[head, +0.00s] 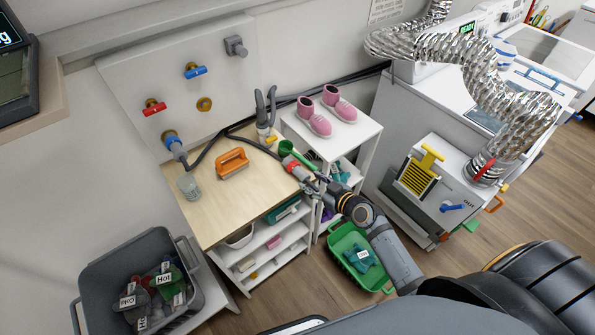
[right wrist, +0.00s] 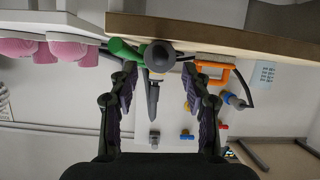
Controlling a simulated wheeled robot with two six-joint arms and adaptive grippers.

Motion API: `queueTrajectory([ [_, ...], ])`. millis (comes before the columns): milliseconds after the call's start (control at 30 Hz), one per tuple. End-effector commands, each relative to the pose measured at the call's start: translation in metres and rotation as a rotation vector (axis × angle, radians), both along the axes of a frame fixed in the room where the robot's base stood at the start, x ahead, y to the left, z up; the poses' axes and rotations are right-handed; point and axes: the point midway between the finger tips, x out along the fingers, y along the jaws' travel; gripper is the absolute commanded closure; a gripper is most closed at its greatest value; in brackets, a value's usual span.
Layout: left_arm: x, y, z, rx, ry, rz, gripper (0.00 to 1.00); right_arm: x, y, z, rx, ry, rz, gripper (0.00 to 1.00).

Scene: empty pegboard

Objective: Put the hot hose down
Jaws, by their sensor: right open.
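The hose with the red collar (head: 291,163) lies at the right edge of the wooden worktop (head: 225,208), its grey end toward my right gripper. My right gripper (head: 312,184) is open just off that edge. In the right wrist view, the round grey hose end (right wrist: 158,55) shows between and ahead of the open fingertips (right wrist: 160,72); I cannot tell whether they touch it. A second hose with a blue collar (head: 171,141) is fixed to the wall panel (head: 130,85), below the red tap (head: 154,106) and blue tap (head: 195,70). My left gripper is not in view.
A green scoop-like tool (head: 295,154) lies close to the hose end. An orange-handled tool (head: 232,163) and a glass (head: 188,186) stand on the worktop. Pink shoes (head: 314,117) sit on a white shelf. A green basket (head: 344,246) and a grey bin (head: 105,270) are below.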

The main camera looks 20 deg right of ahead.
Motion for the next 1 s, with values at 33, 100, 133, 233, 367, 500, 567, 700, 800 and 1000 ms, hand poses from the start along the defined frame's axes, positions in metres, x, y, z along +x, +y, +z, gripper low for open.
queueTrajectory([
  [33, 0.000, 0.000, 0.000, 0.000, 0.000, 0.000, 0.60, 0.001, 0.001, -0.001, 0.001, 0.001, 0.000, 0.52],
  [100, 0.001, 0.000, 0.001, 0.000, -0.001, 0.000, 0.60, 0.002, 0.001, -0.001, 0.001, 0.001, 0.000, 0.52],
  [133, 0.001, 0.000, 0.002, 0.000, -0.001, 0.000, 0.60, 0.004, 0.002, -0.001, 0.001, 0.002, -0.001, 0.52],
  [233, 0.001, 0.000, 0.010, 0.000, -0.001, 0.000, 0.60, 0.018, 0.008, -0.002, 0.005, 0.001, -0.002, 0.52],
  [367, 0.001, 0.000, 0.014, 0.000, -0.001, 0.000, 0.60, 0.037, 0.015, -0.012, 0.003, 0.001, -0.002, 0.52],
  [500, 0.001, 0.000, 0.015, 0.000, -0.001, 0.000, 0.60, 0.046, 0.019, -0.018, 0.000, 0.001, 0.000, 0.52],
  [567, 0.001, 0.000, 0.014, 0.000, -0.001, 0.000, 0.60, 0.047, 0.019, -0.018, 0.000, 0.001, 0.000, 0.52],
  [700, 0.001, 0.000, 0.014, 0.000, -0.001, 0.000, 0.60, 0.047, 0.018, -0.019, -0.001, 0.002, 0.000, 0.52],
  [800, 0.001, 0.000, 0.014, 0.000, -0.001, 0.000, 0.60, 0.046, 0.018, -0.018, -0.001, 0.002, 0.000, 0.65],
  [1000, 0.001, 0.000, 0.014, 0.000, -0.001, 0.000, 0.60, 0.046, 0.018, -0.018, -0.001, 0.002, 0.000, 0.92],
])
